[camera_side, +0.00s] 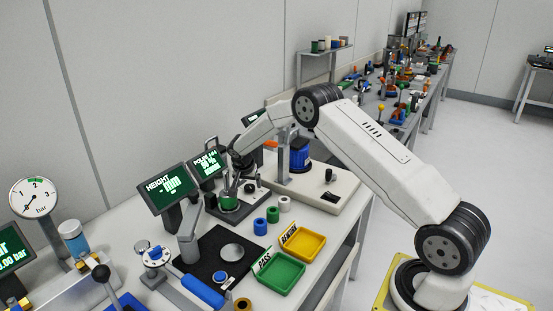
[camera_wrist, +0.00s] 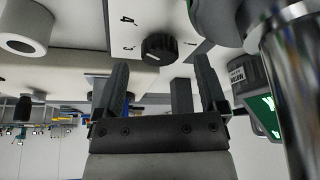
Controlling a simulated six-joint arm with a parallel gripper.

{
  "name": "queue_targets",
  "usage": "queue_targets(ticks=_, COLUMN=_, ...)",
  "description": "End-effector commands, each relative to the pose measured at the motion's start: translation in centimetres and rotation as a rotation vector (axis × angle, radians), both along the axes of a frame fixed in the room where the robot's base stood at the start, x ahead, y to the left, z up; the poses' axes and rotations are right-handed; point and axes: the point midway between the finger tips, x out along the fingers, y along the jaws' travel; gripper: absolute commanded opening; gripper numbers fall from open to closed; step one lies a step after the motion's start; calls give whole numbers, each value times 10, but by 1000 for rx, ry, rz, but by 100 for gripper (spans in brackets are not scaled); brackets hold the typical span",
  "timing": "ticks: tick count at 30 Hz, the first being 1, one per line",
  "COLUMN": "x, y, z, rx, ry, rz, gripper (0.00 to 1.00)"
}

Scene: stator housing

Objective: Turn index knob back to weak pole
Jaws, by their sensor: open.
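The index knob (camera_wrist: 160,48) is a black ribbed knob with a pale pointer line, on a light plate marked with numerals including 3 and 4 in the wrist view. My gripper (camera_wrist: 163,72) is open and empty. Its two dark fingers stand apart, and the knob shows beyond the tips, roughly centred between them. The fingers do not appear to touch the knob. In the side view my gripper (camera_side: 231,178) is low over the small station with a green front, and its fingertips are small and hard to make out there.
A shiny metal column (camera_wrist: 290,85) is close at right in the wrist view. Green (camera_side: 281,273) and yellow (camera_side: 303,243) trays and several small cylinders lie in front.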

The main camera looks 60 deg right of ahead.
Motion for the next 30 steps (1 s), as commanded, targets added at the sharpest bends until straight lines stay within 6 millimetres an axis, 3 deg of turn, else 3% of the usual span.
queue_targets(ticks=6, x=2, y=-5, z=-14, rx=0, ry=0, rz=0, gripper=91)
queue_targets(ticks=17, x=3, y=-7, z=-17, rx=-1, ry=-1, rz=0, gripper=91)
queue_targets(ticks=20, x=3, y=-7, z=-17, rx=0, ry=-1, rz=0, gripper=66)
queue_targets(ticks=26, x=3, y=-6, z=-17, rx=0, ry=-1, rz=0, gripper=2)
queue_targets(ticks=30, x=3, y=-6, z=-17, rx=0, ry=-1, rz=3, gripper=0)
